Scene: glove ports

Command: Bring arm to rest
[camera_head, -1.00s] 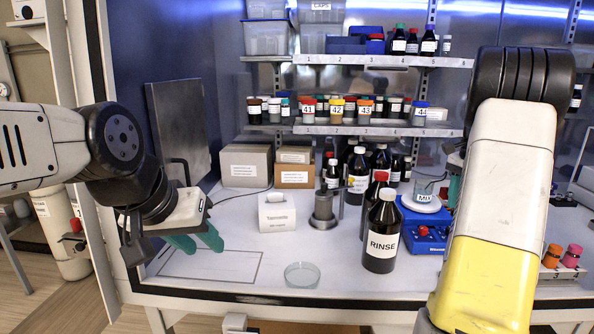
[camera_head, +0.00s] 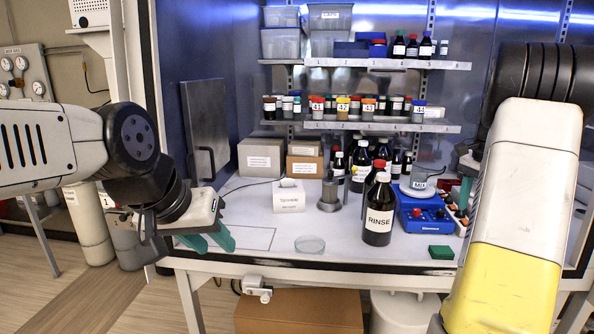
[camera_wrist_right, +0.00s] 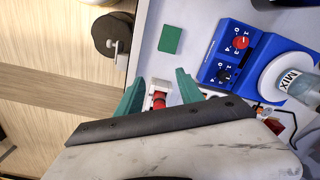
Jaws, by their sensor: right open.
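My left gripper (camera_head: 208,240) is in the head view at the left, with two teal fingers pointing down and apart. It is open and empty, in front of the left end of the bench. My right arm (camera_head: 515,200), white and yellow, fills the right side of the head view. Its gripper is mostly hidden there. In the right wrist view my right gripper (camera_wrist_right: 158,88) is open, with its teal fingers apart and nothing held. A red and white item shows beyond them; I cannot tell how far off it is.
The bench (camera_head: 350,252) holds a RINSE bottle (camera_head: 378,215), a glass dish (camera_head: 310,245), a green block (camera_head: 440,252) and a blue stirrer (camera_head: 425,218) with a MIX beaker (camera_head: 419,182). Shelves (camera_head: 380,126) with bottles stand behind. A cardboard box (camera_head: 300,312) is below. Floor is clear at lower left.

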